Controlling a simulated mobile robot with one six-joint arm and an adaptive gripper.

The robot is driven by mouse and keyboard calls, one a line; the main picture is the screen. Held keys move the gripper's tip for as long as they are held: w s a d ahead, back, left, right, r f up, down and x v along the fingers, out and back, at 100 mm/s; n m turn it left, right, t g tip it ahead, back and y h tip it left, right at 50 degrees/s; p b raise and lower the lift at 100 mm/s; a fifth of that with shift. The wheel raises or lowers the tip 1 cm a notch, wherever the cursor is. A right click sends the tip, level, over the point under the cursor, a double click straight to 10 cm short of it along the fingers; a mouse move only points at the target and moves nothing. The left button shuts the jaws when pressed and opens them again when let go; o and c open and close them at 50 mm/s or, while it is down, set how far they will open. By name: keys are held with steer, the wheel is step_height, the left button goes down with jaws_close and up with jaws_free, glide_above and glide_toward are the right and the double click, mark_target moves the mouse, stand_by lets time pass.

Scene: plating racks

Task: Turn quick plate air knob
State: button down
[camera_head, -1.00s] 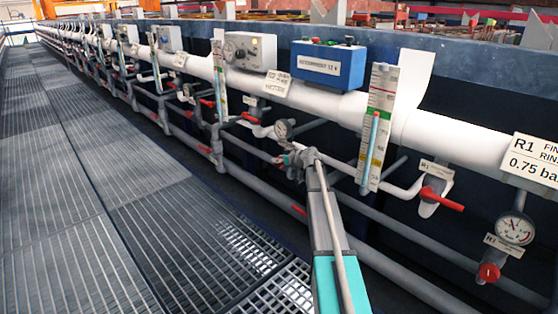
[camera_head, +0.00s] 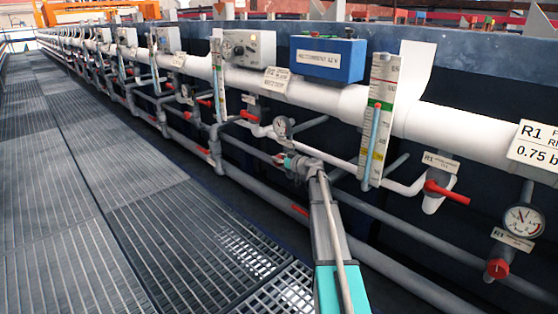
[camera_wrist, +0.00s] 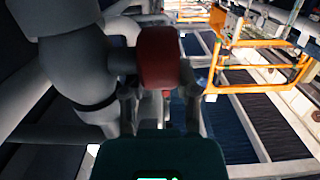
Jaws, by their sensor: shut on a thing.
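A red knob (camera_wrist: 158,57) sits on a grey valve body (camera_wrist: 80,65) in the wrist view. My gripper's fingers (camera_wrist: 157,95) stand on either side of the knob and are shut on it. In the head view my gripper (camera_head: 287,162) is at the pipework below a small round gauge (camera_head: 283,128). Only a bit of red of the knob shows there (camera_head: 279,158); the rest is hidden by my gripper. The knob's turn angle cannot be read.
A scale tube (camera_head: 377,118) and a red-handled valve (camera_head: 446,192) are right of my gripper. A blue box (camera_head: 328,60) sits above on the white pipe (camera_head: 445,130). Another gauge (camera_head: 524,220) and red knob (camera_head: 497,268) are far right. The grated walkway (camera_head: 110,210) at left is clear.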

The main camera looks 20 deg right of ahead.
steer(key=shift+c, duration=1.8)
jaws_free()
steer(key=shift+w+r+g+p, duration=0.1)
steer(key=shift+r+g+p, duration=0.3)
steer(key=shift+p, duration=0.75)
steer(key=g+h+p, duration=0.1)
steer(key=g+p, duration=0.1)
steer(key=p, duration=0.1)
steer(key=shift+w+a+f, duration=0.1)
steer(key=shift+w+f, duration=0.05)
steer(key=shift+s, duration=0.35)
steer(key=p+v, duration=0.6)
steer(key=v, duration=0.8)
steer(key=s+a+r+g+p, duration=0.3)
steer(key=a+r+p, duration=0.3)
steer(key=a+p, duration=0.3)
steer(key=s+a+r+g+p, duration=0.2)
steer(key=s+a+r+p, duration=0.2)
steer(key=a+p, duration=0.5)
step_height(320, 180, up, 2)
steer(key=shift+r+g+y, duration=0.15)
steer(key=shift+g+y, duration=0.15)
steer(key=shift+g, duration=0.1)
